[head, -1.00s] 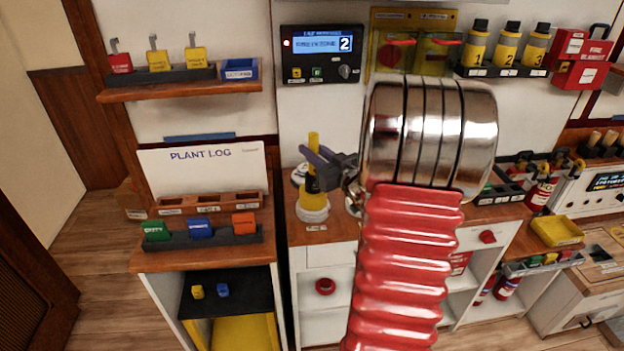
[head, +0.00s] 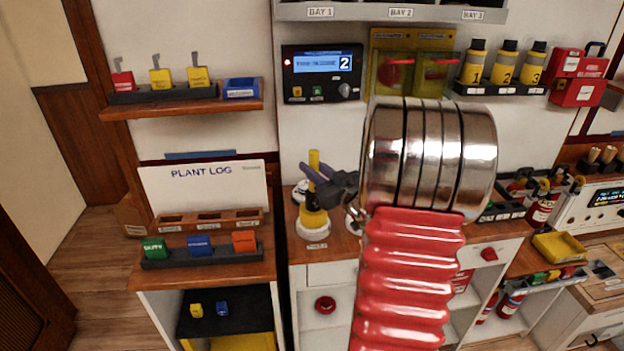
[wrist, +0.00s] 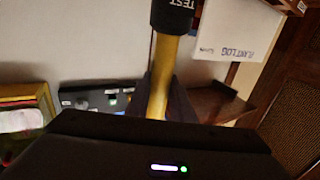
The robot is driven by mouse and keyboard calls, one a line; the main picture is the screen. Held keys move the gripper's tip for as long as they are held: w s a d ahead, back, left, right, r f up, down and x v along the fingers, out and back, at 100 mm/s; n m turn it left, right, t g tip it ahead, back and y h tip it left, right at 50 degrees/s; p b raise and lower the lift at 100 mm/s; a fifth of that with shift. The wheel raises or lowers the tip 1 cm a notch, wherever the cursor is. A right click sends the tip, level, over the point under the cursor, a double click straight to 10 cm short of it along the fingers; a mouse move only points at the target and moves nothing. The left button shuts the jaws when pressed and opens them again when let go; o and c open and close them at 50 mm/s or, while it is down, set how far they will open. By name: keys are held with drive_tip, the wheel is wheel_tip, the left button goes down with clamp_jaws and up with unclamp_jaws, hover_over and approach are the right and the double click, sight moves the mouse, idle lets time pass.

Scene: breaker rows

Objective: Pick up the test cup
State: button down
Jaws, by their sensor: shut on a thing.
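The test cup (head: 314,160) is an upright tool with a yellow handle, a black middle and a wider yellow lower part. It is at the counter's left end in the head view, at a white round base (head: 313,230). My gripper (head: 318,178) is shut on its handle from the right. The wrist view shows the yellow handle (wrist: 158,85) between my dark fingers, with a black end marked TEST (wrist: 173,14). My fingers hide part of the handle. I cannot tell whether the cup is clear of its base.
A plant log board (head: 205,185) and a tray of coloured blocks (head: 200,248) stand to the left. A control panel (head: 322,72) hangs on the wall above. More round white bases sit close by, partly hidden by my arm. Open floor lies at far left.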

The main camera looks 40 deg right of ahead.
wheel_tip(320, 180, up, 10)
idle(0.5)
idle(0.5)
